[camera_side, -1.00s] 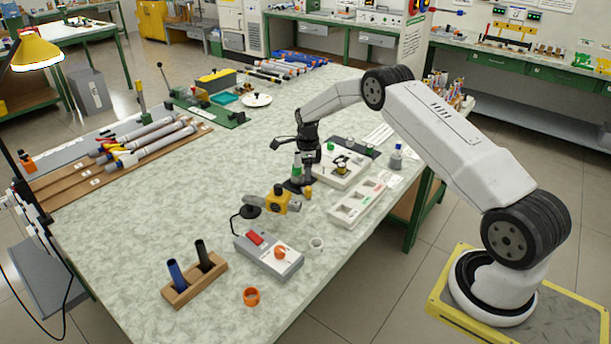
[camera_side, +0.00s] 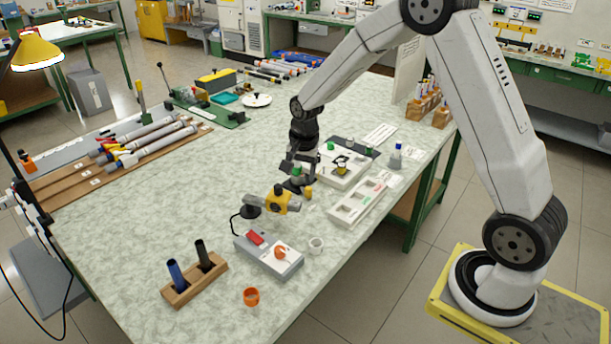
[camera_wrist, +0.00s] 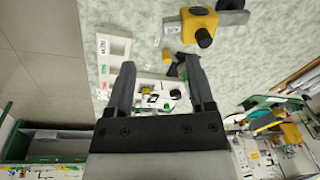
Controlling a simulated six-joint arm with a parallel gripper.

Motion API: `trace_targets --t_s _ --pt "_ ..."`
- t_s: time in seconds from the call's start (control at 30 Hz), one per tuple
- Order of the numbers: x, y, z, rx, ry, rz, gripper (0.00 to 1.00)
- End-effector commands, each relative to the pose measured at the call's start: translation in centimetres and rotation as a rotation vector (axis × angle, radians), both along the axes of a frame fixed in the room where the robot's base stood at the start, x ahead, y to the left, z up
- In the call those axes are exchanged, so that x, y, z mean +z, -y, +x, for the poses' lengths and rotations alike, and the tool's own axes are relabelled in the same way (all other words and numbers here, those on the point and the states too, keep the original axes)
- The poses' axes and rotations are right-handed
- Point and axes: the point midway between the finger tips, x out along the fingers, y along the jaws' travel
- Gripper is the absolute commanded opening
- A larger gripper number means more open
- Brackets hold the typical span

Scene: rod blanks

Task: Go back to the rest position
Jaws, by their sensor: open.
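My gripper (camera_side: 299,178) is above the marble-patterned bench, just behind the yellow clamp in the side view. In the wrist view its two dark fingers (camera_wrist: 159,85) are spread apart with nothing held between them. A white tray with small parts (camera_wrist: 151,95) shows beyond and between the fingers. The same tray (camera_side: 335,178) lies just right of my gripper in the side view. A dark piece with a green part shows close to the fingertips in the side view; I cannot tell whether the fingers touch it.
The yellow clamp (camera_side: 277,201) and a grey switch box (camera_side: 268,256) stand in front of my gripper. A long white tray (camera_side: 358,198) lies to the right. A wooden block (camera_side: 195,281) holds two dark tubes. The bench's left middle (camera_side: 150,215) is clear.

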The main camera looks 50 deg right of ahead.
Motion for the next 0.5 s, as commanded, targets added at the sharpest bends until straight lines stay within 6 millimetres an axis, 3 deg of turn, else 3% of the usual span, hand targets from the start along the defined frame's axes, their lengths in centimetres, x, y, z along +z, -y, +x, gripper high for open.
trace_targets --t_s 0.2,0.5 --pt "1.9 -3.2 -4.5 0.317 0.027 -0.041 0.69" --pt "3.1 -6.7 -11.6 0.751 0.061 -0.109 0.69"
